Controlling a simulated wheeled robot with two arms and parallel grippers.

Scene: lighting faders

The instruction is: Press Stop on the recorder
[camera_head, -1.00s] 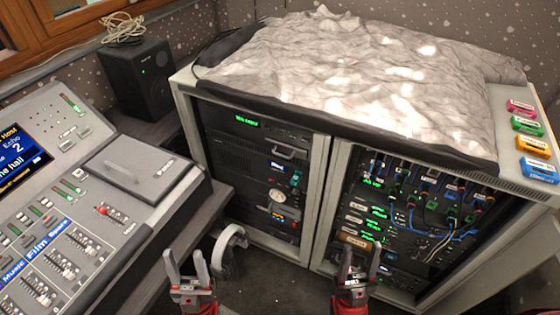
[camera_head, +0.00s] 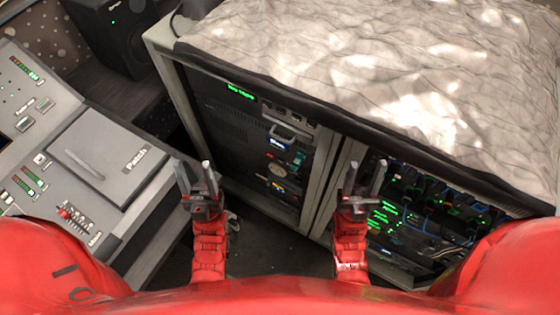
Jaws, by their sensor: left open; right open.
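A black rack unit with a green display reading "No tape" (camera_head: 240,91) sits at the top of the left rack bay, and I take it to be the recorder. A row of small buttons (camera_head: 283,110) lies to the right of its display; their labels are too small to read. My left gripper (camera_head: 196,178) is open and empty, in front of the rack's left side and below the display in the picture. My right gripper (camera_head: 365,178) is open and empty, in front of the right bay. Neither visibly touches the rack.
A mixing console with a grey Patch lid (camera_head: 112,158) stands at the left. A black speaker (camera_head: 110,38) is behind it. A crumpled grey cloth (camera_head: 380,70) covers the rack top. Cables (camera_head: 430,200) hang in the right bay. Dark floor shows between console and rack.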

